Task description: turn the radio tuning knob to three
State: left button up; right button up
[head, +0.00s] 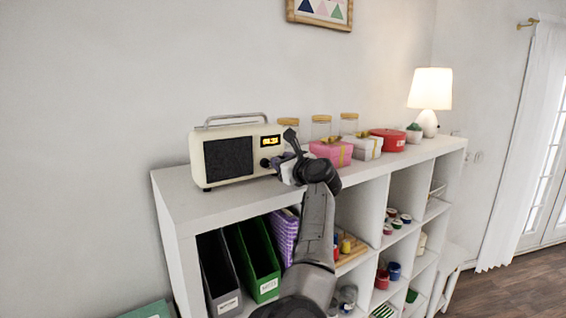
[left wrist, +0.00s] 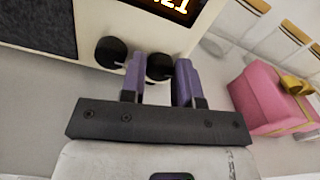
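A cream radio (head: 235,150) with a dark speaker grille and a lit yellow display (head: 270,141) stands on top of the white cabinet. In the left wrist view, two round black knobs sit below the display: a left knob (left wrist: 111,52) and a right knob (left wrist: 160,67). The display shows only in part there, its digits cut off. My left gripper (left wrist: 160,78) has its purple fingers on either side of the right knob, and the knob fills the gap between them. In the head view, my left gripper (head: 287,166) hides the radio's lower right corner. My right gripper is not in view.
A pink gift box (head: 331,152) stands close to the right of my left gripper, with a white box (head: 362,147) and a red tin (head: 388,140) beyond. Glass jars (head: 321,127) stand behind. A lamp (head: 430,93) is at the far end. The cabinet top (head: 180,186) left of the radio is clear.

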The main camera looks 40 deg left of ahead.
pick_arm(q)
jog(key=shift+c, duration=1.3)
jog(key=shift+r, duration=0.1)
jog(key=shift+r+m+p, duration=0.1)
jog(key=shift+m+p, duration=0.55)
jog(key=shift+m, duration=0.05)
jog(key=m+p, duration=0.3)
jog(key=m, duration=0.1)
jog(key=m+p, duration=0.3)
jog(key=m, duration=0.1)
jog(key=shift+w+m, duration=0.1)
jog(key=shift+m, duration=0.3)
jog(key=m+p, duration=0.5)
jog(key=shift+f+m+p, duration=0.15)
jog(key=shift+m+p, duration=0.9)
jog(key=shift+m, duration=0.15)
jog(key=shift+f+m+p, duration=0.1)
jog(key=shift+m+p, duration=0.9)
jog(key=shift+m, duration=0.2)
